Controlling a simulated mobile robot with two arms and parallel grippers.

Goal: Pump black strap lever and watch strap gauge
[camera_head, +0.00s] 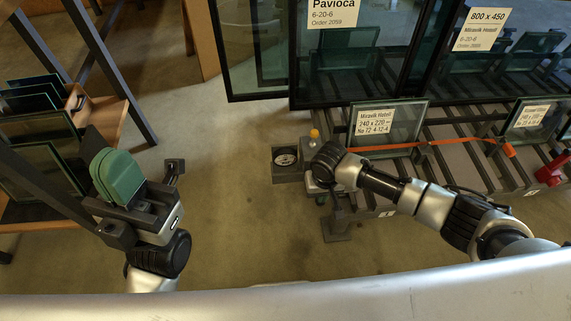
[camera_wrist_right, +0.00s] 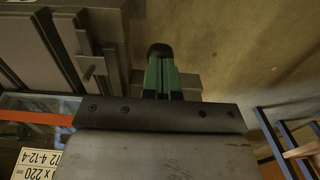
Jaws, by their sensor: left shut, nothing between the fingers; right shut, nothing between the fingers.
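The strap gauge (camera_head: 286,160) is a small round dial in a dark box beside the rack's left end; its reading is too small to tell. An orange strap (camera_head: 430,142) runs across the rack. My right wrist is just right of the gauge and hides most of what is below it. In the right wrist view my right gripper (camera_wrist_right: 161,76) has its green fingers together, with a round black knob (camera_wrist_right: 160,50), perhaps the lever's end, at their tips. I cannot tell if they touch. My left gripper (camera_head: 118,175) is shut and empty at left, away from the rack.
A small yellow-orange knob (camera_head: 314,134) stands behind my right wrist. Labelled glass panes (camera_head: 388,127) lean on the slatted rack. A red part (camera_head: 553,170) is at the far right. A shelf with glass (camera_head: 40,127) stands at left.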

